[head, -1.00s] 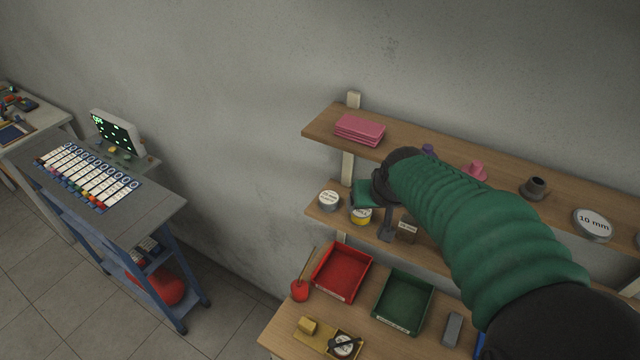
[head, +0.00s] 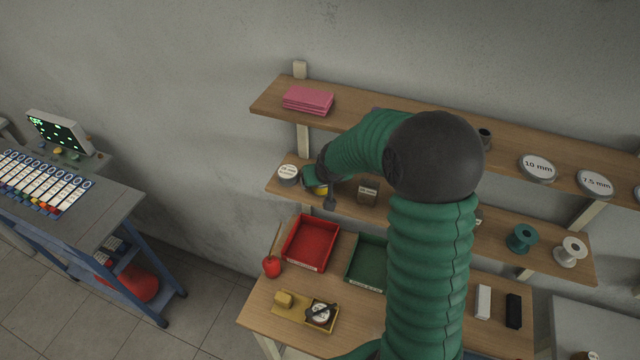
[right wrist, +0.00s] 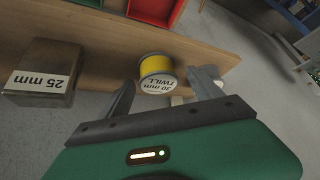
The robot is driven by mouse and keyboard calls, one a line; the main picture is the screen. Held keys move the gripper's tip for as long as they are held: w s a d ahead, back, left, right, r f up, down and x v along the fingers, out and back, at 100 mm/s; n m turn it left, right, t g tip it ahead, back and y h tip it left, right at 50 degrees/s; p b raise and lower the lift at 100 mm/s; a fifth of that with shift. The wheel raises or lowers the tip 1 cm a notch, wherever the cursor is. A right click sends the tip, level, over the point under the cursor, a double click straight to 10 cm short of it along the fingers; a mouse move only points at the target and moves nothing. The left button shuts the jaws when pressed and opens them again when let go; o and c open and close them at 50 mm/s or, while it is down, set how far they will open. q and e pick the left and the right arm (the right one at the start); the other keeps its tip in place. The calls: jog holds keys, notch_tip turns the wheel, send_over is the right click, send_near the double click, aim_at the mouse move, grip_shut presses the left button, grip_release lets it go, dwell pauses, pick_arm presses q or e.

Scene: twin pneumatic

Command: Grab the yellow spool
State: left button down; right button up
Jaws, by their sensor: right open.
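The yellow spool (right wrist: 156,67) has pale end discs, one labelled "30 mm TWILL", and lies on the middle wooden shelf. In the head view only a sliver of the spool (head: 321,191) shows past my right gripper (head: 322,186). In the right wrist view my right gripper (right wrist: 160,92) is open, one finger on each side of the spool's near end. I cannot tell whether the fingers touch it. My left gripper is not in view.
A brown "25 mm" block (right wrist: 42,72) stands on the same shelf beside the spool. The upper shelf (head: 270,98) is above. Red (head: 311,243) and green (head: 367,262) trays sit below.

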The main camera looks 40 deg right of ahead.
jog(key=shift+w+d+f, duration=0.15)
jog(key=shift+d+f, duration=0.2)
jog(key=shift+f, duration=0.05)
jog(key=shift+c, duration=0.8)
jog(key=shift+a, duration=0.15)
jog(key=c, duration=1.2)
jog(key=shift+c, duration=0.5)
jog(key=shift+w+r, duration=0.1)
jog(key=shift+r, duration=0.05)
